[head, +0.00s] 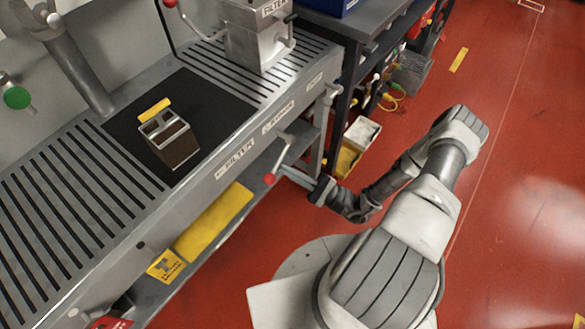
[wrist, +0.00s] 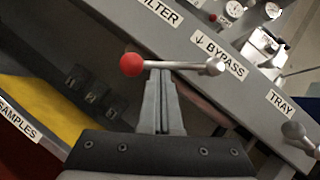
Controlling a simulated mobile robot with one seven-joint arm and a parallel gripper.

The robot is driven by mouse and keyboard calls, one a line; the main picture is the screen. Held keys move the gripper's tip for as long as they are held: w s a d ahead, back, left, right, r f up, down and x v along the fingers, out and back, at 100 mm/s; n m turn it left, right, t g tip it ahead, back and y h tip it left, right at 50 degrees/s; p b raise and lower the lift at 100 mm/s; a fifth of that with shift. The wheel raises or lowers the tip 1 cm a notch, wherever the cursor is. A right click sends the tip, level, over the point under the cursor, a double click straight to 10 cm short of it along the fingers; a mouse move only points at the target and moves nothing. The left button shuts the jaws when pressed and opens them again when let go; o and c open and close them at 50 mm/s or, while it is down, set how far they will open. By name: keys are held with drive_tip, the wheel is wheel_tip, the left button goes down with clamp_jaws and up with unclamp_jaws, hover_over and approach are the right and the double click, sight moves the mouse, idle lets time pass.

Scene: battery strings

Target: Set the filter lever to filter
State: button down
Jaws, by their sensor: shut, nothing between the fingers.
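The filter lever (head: 278,160) is a metal rod with a red ball end, mounted on the front panel of the grey bench. In the wrist view the lever (wrist: 178,65) runs left from its pivot to the red ball. It slants between the left-arrow and down-arrow directions of the labels. The FILTER label (head: 235,158) is left of the pivot and the BYPASS label (head: 279,125) is beside it. My gripper (head: 314,191) is right of the ball. Its fingers (wrist: 160,78) are shut and empty, tips at the rod; I cannot tell whether they touch.
A second lever (head: 332,89) sits farther right on the panel, near the TRAY label (wrist: 280,102). A dark box with a yellow handle (head: 170,138) stands on the bench's black mat. Below are a yellow tray (head: 214,222) and a shelf. Red floor is open at right.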

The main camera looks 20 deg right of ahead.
drive_tip(key=shift+s+a+r+m+t+h+p, duration=0.15)
drive_tip(key=shift+s+a+r+m+t+p, duration=0.2)
drive_tip(key=shift+r+m, duration=0.3)
drive_tip(key=shift+s+a+r+m+t+h+p, duration=0.25)
drive_tip(key=shift+a+r+m+t+p, duration=0.2)
drive_tip(key=shift+r+m, duration=0.15)
drive_tip(key=shift+s+a+r+m+t+h+p, duration=0.1)
drive_tip(key=shift+s+a+r+m+t+p, duration=0.25)
drive_tip(key=shift+r+m, duration=0.25)
drive_tip(key=shift+a, duration=0.1)
